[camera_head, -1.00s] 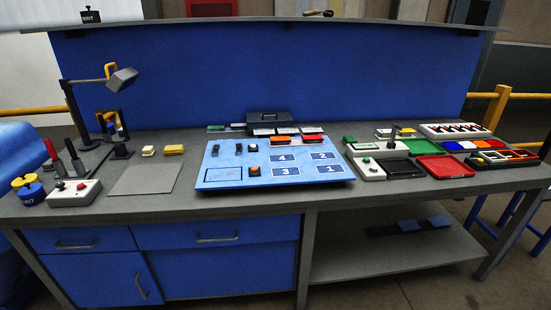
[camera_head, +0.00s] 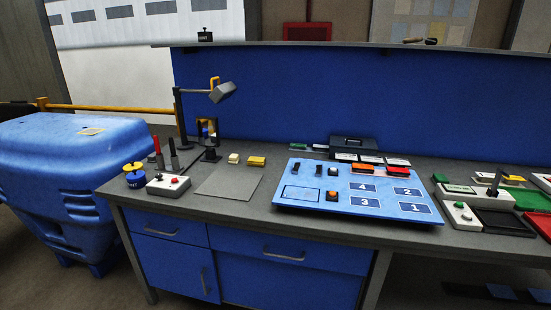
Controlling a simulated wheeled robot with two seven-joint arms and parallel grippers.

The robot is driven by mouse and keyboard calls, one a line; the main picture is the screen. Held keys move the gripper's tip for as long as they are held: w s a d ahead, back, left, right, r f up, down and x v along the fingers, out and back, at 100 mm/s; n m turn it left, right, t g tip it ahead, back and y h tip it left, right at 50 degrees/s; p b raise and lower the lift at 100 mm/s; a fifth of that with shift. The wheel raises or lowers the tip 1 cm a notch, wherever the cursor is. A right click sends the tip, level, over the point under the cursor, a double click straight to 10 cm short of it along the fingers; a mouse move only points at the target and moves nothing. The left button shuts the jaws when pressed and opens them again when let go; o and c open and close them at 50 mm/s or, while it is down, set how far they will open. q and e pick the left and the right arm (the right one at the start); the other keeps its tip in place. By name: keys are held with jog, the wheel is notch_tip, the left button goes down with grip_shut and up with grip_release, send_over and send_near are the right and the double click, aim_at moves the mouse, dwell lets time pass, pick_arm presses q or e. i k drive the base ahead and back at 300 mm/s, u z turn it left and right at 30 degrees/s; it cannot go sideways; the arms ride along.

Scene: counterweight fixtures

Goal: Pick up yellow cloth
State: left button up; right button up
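A small flat yellow piece (camera_head: 91,131) lies on top of the large blue bin (camera_head: 70,150) at the left; it may be the yellow cloth, but it is too small to be sure. A thicker yellow block (camera_head: 256,161) lies on the workbench behind a grey mat, beside a cream block (camera_head: 234,158). Neither of my grippers is in view, and no arm shows.
The grey workbench (camera_head: 240,218) fills the middle and right. It holds a desk lamp (camera_head: 222,92), a control box (camera_head: 168,185), a blue numbered board (camera_head: 345,208) and several trays. Floor shows in front of the bin. A yellow rail (camera_head: 105,108) runs behind the bin.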

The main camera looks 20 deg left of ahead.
aim_at(253, 161)
jog(key=u, duration=0.05)
jog(key=k, duration=0.6)
jog(key=u, duration=0.7)
jog(key=i, duration=0.7)
jog(key=u, duration=0.5)
jog(key=i, duration=0.85)
jog(key=z, duration=1.1)
jog(key=i, duration=0.55)
jog(key=z, duration=0.6)
